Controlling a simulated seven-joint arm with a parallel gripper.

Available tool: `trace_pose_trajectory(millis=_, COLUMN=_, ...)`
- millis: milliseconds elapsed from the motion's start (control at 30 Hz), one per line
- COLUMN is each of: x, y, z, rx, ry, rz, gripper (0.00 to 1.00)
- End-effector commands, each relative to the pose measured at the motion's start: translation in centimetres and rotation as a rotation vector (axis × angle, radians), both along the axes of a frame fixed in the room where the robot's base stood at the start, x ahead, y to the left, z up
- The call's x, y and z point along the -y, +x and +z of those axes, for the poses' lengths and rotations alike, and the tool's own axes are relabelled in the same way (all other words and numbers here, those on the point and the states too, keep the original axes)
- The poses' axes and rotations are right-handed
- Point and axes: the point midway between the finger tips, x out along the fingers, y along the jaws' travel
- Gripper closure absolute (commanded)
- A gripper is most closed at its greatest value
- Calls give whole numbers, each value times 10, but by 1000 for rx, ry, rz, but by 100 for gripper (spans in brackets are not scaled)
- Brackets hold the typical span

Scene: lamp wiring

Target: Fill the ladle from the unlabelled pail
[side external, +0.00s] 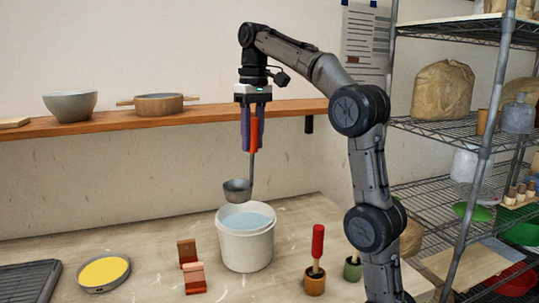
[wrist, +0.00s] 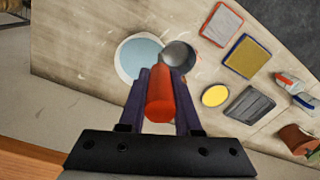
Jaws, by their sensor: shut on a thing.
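My gripper (side external: 252,147) is shut on the red handle (side external: 254,133) of the ladle, which hangs upright with its grey cup (side external: 237,190) lowest. The white pail (side external: 245,248) stands on the table below, holding pale blue liquid (side external: 247,221); no label shows on its visible side. The cup is just above the pail's rim, toward its left back in the side view. In the wrist view, the grey cup (wrist: 178,57) overlaps one edge of the pail (wrist: 121,68). The cup's inside looks grey, with no blue liquid visible in it. My gripper (wrist: 160,76) also shows there.
A yellow-filled dish (side external: 103,271), a reddish stand (side external: 193,275) and a dark tray (side external: 28,284) lie left of the pail. A brown pot (side external: 315,283) with a red-handled tool and a green pot (side external: 352,270) stand right. A wooden shelf (side external: 200,120) runs behind; a wire rack (side external: 465,130) is right.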

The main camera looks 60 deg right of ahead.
Motion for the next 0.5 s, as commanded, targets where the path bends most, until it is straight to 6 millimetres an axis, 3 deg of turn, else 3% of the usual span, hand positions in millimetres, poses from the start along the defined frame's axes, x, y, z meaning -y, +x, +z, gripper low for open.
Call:
trace_pose_trajectory(millis=100, x=28, y=23, z=-9, rx=-2, ry=1, rz=-83, gripper=100)
trace_pose_trajectory(millis=300, x=66, y=45, z=-33, rx=-2, ry=1, rz=-136, gripper=100)
trace_pose_trajectory(millis=500, x=78, y=48, z=-50, rx=0, ry=0, rz=-156, gripper=100)
